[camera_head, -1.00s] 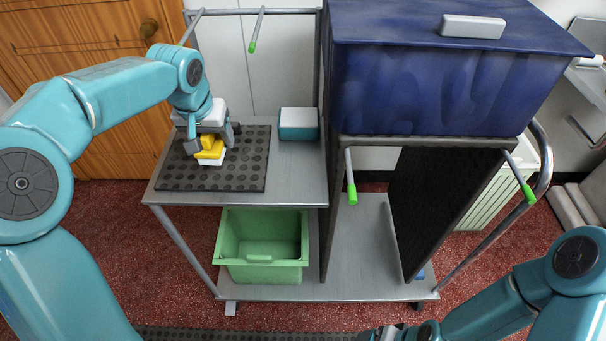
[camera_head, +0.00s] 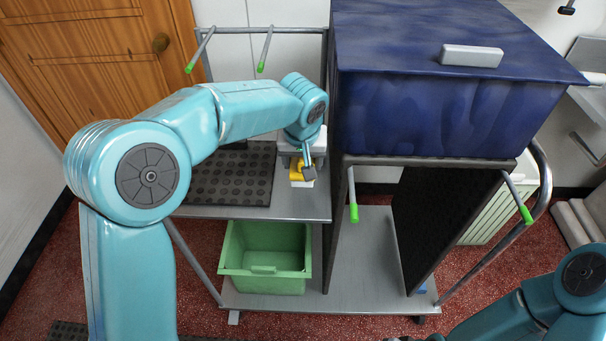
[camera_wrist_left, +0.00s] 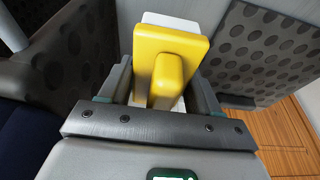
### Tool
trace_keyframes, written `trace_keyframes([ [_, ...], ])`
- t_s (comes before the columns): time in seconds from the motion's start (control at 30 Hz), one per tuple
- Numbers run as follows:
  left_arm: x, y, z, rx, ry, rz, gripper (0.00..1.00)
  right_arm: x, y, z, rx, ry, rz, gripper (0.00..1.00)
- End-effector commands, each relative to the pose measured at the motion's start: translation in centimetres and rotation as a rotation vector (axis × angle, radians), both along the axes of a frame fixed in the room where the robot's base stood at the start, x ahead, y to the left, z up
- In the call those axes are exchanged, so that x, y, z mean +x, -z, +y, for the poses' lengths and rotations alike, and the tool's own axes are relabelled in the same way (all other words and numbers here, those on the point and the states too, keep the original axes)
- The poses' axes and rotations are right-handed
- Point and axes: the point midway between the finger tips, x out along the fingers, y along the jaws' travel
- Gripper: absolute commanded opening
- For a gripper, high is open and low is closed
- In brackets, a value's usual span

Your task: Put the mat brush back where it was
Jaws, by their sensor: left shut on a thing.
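The mat brush (camera_head: 301,175) has a yellow handle block and white underside. My left gripper (camera_head: 302,164) is shut on its yellow grip. In the left wrist view the brush (camera_wrist_left: 172,55) sits between the two fingers. It is over the bare right part of the cart's grey top shelf (camera_head: 318,208), just right of the black dimpled mat (camera_head: 225,182). I cannot tell whether the brush touches the shelf. The mat also shows in the left wrist view (camera_wrist_left: 255,60). My right arm is at the lower right; its gripper is cut off by the frame edge.
A dark upright panel (camera_head: 336,230) and a blue covered bin (camera_head: 440,115) stand close to the right of the brush. A green tub (camera_head: 264,260) sits on the lower shelf. Green-tipped hooks (camera_head: 353,212) stick out from the cart.

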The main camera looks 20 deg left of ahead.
Motion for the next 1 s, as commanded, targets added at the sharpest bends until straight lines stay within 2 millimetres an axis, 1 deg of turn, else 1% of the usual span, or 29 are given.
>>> trace_keyframes([
  [0.03,-0.1,0.9,0.3,0.002,-0.004,0.007,0.26,0.0,0.0,0.0,0.0,0.0,0.0,0.83],
  [0.17,-0.1,1.9,0.3,0.002,-0.002,0.005,0.26,0.0,-0.1,0.0,0.0,0.0,0.0,0.83],
  [0.4,-0.2,5.9,0.3,0.002,-0.001,0.008,0.26,0.0,-0.6,0.0,0.0,0.0,0.0,0.83],
  [0.5,0.0,6.4,-0.1,0.0,-0.002,0.005,0.26,0.0,-1.2,0.0,0.0,0.0,0.0,0.83],
  [0.77,0.0,6.7,-0.1,0.001,-0.002,0.003,0.26,0.0,-1.0,0.0,0.0,0.0,0.0,0.83],
  [0.87,0.0,7.0,-0.1,0.001,-0.002,0.003,0.26,0.0,-0.6,0.0,0.0,0.0,0.0,0.83],
  [0.9,0.0,7.0,-0.1,0.001,-0.002,0.003,0.66,0.0,-0.6,0.0,0.0,0.0,0.0,0.83],
  [0.97,0.0,6.9,-0.1,0.001,-0.002,0.003,0.86,0.0,-0.7,0.0,0.0,0.0,0.0,0.83],
  [1.0,0.0,6.9,-0.1,0.001,-0.002,0.003,0.88,0.0,-0.7,0.0,0.0,0.0,0.0,0.83],
])
